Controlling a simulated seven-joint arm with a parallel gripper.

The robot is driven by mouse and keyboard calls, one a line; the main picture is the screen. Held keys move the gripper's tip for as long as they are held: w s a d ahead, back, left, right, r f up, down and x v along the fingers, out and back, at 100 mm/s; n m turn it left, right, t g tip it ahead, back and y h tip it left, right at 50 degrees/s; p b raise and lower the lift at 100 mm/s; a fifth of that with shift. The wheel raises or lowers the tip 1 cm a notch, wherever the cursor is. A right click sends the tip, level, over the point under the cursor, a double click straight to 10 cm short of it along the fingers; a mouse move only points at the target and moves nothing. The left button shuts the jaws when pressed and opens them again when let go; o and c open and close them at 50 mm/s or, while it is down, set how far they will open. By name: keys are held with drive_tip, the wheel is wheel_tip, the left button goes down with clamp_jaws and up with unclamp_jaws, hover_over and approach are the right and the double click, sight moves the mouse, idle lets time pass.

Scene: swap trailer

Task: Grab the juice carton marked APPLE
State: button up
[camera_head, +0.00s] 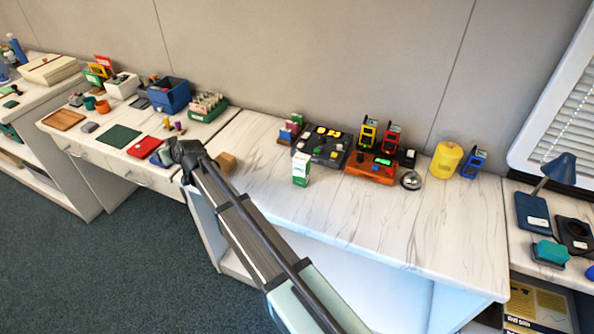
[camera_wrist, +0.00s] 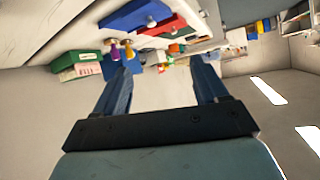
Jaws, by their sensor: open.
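A small white and green carton (camera_head: 301,168) stands upright on the marble-look counter (camera_head: 400,224) in the head view. It looks like a juice carton, but its print is too small to read, so I cannot tell if it says APPLE. My gripper (camera_head: 179,150) is well to the left of it, near the left end of that counter and by the red and blue flat items. In the wrist view my gripper (camera_wrist: 162,66) has its two fingers apart with nothing held between them. I cannot make out the carton in the wrist view.
Behind the carton are a black tray (camera_head: 322,145), an orange box (camera_head: 370,168) and several coloured devices. A yellow canister (camera_head: 445,161) stands further right. A brown block (camera_head: 226,162) lies beside my arm. The counter's front right is clear.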

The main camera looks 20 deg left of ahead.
drive_tip(key=w+d+h, duration=0.1)
drive_tip(key=w+d, duration=0.2)
drive_tip(key=d, duration=0.1)
drive_tip(key=w+d+n+h, duration=0.1)
drive_tip(key=w+d, duration=0.2)
drive_tip(key=w+d+r+n+g+h, duration=0.1)
drive_tip(key=w+d+h, duration=0.1)
drive_tip(key=d, duration=0.2)
drive_tip(key=shift+w+d, duration=0.35)
drive_tip(key=shift+w, duration=0.05)
drive_tip(key=w+d+r+n+h, duration=0.1)
drive_tip(key=w+d+h, duration=0.25)
drive_tip(key=d, duration=0.55)
wheel_tip(320, 180, up, 5)
drive_tip(key=n+g+h, duration=0.1)
drive_tip(key=g+h, duration=0.2)
drive_tip(key=h, duration=0.1)
hover_over(303, 157)
drive_tip(key=shift+w+a, duration=0.1)
drive_tip(key=shift+a, duration=0.15)
drive_tip(key=shift+d, duration=0.25)
wheel_tip(303, 157, down, 8)
drive_tip(key=shift+f, duration=0.1)
drive_tip(key=shift+s+a+f, duration=0.1)
drive_tip(key=shift+f, duration=1.25)
drive_tip(key=shift+s+a+f, duration=0.1)
drive_tip(key=shift+f, duration=1.2)
drive_tip(key=c, duration=1.2)
